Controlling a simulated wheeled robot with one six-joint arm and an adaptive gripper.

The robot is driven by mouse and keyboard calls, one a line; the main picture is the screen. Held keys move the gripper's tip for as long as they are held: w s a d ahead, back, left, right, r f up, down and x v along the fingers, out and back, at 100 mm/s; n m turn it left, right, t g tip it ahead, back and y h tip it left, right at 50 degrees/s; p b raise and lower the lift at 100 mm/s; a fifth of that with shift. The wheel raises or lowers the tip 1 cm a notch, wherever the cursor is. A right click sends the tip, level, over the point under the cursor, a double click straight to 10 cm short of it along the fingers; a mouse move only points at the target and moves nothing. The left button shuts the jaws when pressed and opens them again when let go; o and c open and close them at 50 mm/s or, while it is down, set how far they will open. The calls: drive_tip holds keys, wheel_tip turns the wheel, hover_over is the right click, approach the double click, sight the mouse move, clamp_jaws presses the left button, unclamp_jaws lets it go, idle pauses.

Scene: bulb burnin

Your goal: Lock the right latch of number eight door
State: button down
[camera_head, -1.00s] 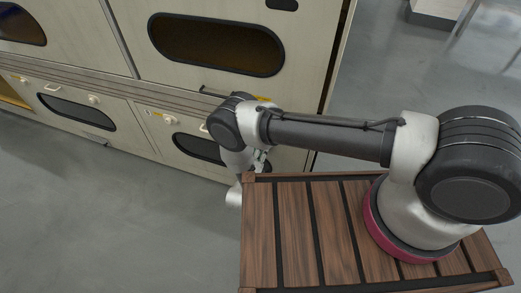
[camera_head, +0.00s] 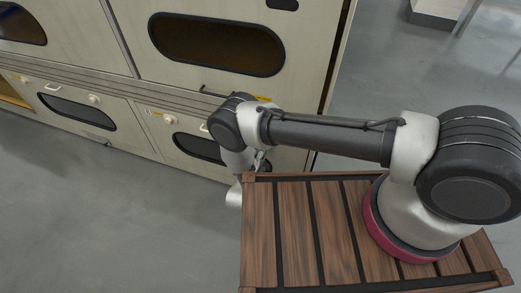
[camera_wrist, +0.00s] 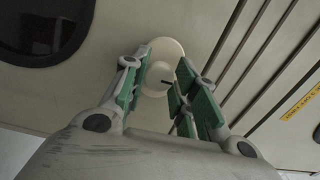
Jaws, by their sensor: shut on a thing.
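The right latch (camera_wrist: 165,50) is a round, pale cream knob with a short dark mark, on the cream panel in the wrist view. My gripper (camera_wrist: 163,88) has its green-padded fingers on both sides of the latch's front part and is shut on it. In the head view my gripper (camera_head: 262,161) is small and partly covered by my own arm. The lower right door, with its dark oval window (camera_head: 199,147), is beside it. Its left latch (camera_head: 170,120) shows as a small pale knob. I cannot read a door number.
A larger upper door with a dark oval window (camera_head: 216,43) is above. Another lower door with a dark window (camera_head: 76,109) is to the left. Grey floor (camera_head: 110,220) is open at lower left. A yellow label (camera_wrist: 301,103) is at right.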

idle(0.3)
drive_tip(key=c, duration=1.1)
unclamp_jaws()
drive_tip(key=o, duration=0.6)
wheel_tip(320, 180, up, 7)
drive_tip(key=shift+w+a+r, duration=0.1)
drive_tip(key=shift+r, duration=0.1)
drive_tip(key=shift+c, duration=0.2)
wheel_tip(320, 180, up, 2)
drive_tip(key=c, duration=0.6)
drive_tip(key=shift+r, duration=0.3)
